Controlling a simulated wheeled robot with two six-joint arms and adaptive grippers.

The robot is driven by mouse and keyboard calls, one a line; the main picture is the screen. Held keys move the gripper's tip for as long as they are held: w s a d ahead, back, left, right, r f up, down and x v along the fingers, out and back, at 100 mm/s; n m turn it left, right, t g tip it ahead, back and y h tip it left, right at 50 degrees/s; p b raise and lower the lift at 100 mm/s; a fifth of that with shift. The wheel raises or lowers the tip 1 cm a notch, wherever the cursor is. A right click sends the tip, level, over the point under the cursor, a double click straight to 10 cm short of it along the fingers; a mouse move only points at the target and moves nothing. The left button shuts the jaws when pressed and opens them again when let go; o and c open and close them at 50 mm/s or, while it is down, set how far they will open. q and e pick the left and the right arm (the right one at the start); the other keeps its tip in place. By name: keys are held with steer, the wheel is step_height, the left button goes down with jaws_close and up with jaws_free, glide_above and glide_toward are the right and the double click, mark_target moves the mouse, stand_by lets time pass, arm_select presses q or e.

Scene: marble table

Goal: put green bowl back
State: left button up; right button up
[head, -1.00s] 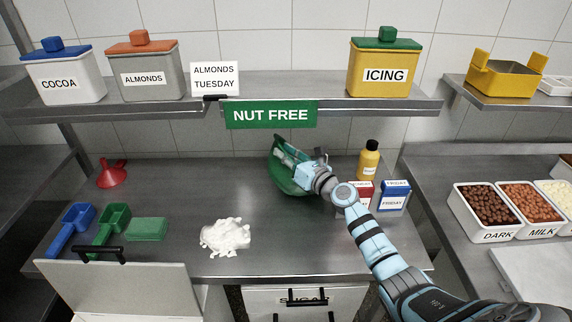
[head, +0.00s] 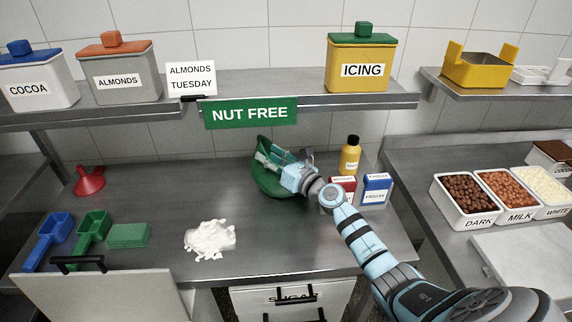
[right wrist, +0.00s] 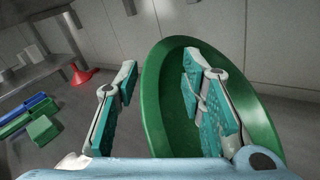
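The green bowl (head: 268,182) stands steeply tilted on the table's back part, below the NUT FREE sign. My right gripper (head: 272,158) is at the bowl and hides part of it. In the right wrist view, the bowl (right wrist: 160,105) faces me with its hollow side. My right gripper (right wrist: 158,80) has its fingers spread, one outside the bowl's rim and one over the hollow. A gap shows between the outer finger and the bowl, so the gripper looks open around the wall. My left gripper is not in view.
A yellow bottle (head: 350,156), a red box (head: 343,184) and a blue-white box (head: 376,190) stand close right of the bowl. A white heap (head: 210,239) lies in front. A red funnel (head: 90,181) and scoops (head: 92,229) are left. The shelf (head: 130,110) overhangs behind.

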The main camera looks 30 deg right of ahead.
steer(key=v, duration=1)
steer(key=shift+s+p, duration=0.3)
steer(key=shift+p, duration=0.1)
